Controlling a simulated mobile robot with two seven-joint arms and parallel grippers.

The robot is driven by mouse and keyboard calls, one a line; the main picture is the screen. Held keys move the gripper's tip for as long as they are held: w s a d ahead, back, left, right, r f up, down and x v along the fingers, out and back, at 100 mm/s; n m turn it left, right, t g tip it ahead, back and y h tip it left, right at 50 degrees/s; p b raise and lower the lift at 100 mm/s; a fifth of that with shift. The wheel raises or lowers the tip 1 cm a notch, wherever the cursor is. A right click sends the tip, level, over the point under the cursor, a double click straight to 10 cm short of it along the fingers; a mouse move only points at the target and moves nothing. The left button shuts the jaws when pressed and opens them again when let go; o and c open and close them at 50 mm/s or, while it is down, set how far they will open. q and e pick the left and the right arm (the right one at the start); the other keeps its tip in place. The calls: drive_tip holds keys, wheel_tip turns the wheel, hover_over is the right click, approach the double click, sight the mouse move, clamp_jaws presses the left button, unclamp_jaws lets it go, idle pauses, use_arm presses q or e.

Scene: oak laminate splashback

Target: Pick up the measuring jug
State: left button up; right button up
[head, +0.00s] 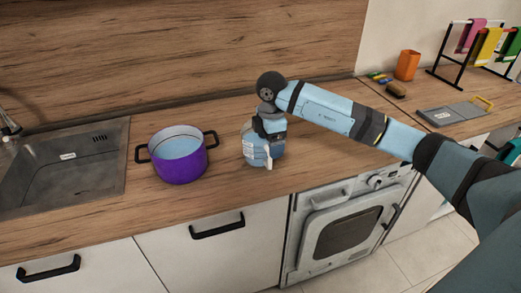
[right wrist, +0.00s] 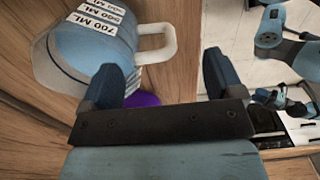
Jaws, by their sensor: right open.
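The measuring jug (head: 250,150) is pale blue and stands on the wooden worktop, to the right of the purple pot. My right gripper (head: 268,142) is in front of it and hides part of it. In the right wrist view the jug (right wrist: 112,50) shows at the upper left, with white volume labels and a pale handle (right wrist: 170,42). My right gripper (right wrist: 162,72) is open there. The handle appears just beyond the fingertips, in line with the gap between them. I see no contact. My left gripper is not in the head view.
The purple pot (head: 180,167) with black handles stands close left of the jug, beside the sink (head: 66,165). An orange cup (head: 407,65), a grey tray (head: 455,112) and a cloth rack (head: 447,55) are at the right. An oven (head: 340,232) is below the worktop's front edge.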

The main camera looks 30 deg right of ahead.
sight(268, 148)
drive_tip(key=f, duration=0.5)
drive_tip(key=shift+w+a+f+p, duration=0.1)
drive_tip(key=shift+w+f+p, duration=0.05)
drive_tip(key=shift+w+p, duration=0.2)
drive_tip(key=c, duration=1.5)
drive_tip(key=shift+r, duration=0.25)
drive_tip(key=shift+r+b, duration=0.3)
drive_tip(key=shift+r, duration=9.55)
